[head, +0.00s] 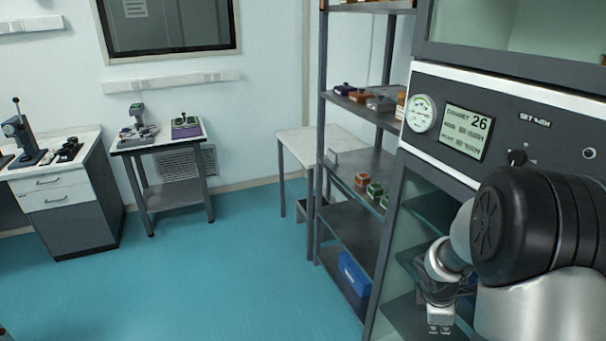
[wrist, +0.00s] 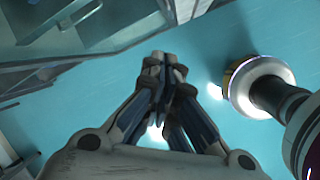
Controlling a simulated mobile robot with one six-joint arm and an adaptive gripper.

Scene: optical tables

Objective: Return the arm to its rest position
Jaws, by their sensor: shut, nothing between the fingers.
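My arm fills the lower right of the head view, in front of the cabinet (head: 470,100) with the dial and display. My gripper (head: 440,328) hangs low there, beside the cabinet's glass front. In the wrist view my gripper (wrist: 164,62) points toward the turquoise floor (wrist: 215,45). Its fingers are together with nothing between them. Whether the arm touches the cabinet cannot be told.
A shelf rack (head: 320,150) with small boxes stands just left of the cabinet. A white table (head: 300,142) is behind it. A small table (head: 160,146) and a drawer bench (head: 65,190) stand at the far wall. The floor (head: 230,275) in the middle is clear.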

